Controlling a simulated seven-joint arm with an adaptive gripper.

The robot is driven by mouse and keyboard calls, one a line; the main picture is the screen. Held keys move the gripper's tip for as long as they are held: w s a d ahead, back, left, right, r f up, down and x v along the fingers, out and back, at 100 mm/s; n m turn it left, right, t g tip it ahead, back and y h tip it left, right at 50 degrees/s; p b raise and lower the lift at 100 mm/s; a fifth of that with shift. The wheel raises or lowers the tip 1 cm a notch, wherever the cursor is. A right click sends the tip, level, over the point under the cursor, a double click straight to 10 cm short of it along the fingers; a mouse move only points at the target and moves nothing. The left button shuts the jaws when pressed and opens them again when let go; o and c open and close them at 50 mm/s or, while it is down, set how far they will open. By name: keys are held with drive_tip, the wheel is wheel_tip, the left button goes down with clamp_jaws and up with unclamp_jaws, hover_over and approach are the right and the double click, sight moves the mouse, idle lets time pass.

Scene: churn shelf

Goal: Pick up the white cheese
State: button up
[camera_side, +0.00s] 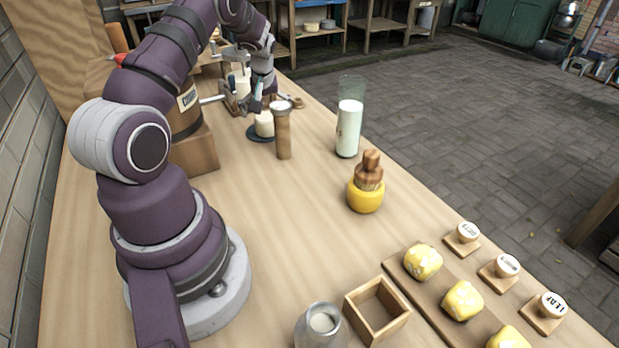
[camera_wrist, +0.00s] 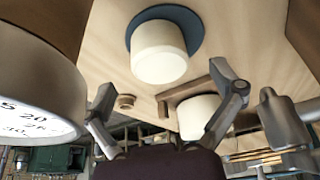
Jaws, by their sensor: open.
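A white cheese (camera_wrist: 160,52) sits on a dark blue round plate (camera_wrist: 134,26) in the wrist view. It also shows in the side view (camera_side: 264,124), partly hidden behind a wooden post. A second white cylinder (camera_wrist: 195,116) shows behind my right finger in the wrist view; the side view shows a white cylinder (camera_side: 243,84) near my gripper, too. I cannot tell whether it is cheese as well. My gripper (camera_wrist: 164,88) is open, with its fingers spread and nothing gripped. In the side view my gripper (camera_side: 258,92) is at the far end of the table, close to the plate.
A wooden post (camera_side: 283,135) stands right beside the plate. A tall glass of milk (camera_side: 348,128) and a yellow pot (camera_side: 366,196) stand to the right. A labelled churn (camera_side: 186,108) is at left. Butter pieces (camera_side: 423,262) and an empty wooden box (camera_side: 391,326) are at the front.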

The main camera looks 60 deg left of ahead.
sight(266, 117)
drive_tip(key=shift+x, duration=1.5)
drive_tip(key=c, duration=1.3)
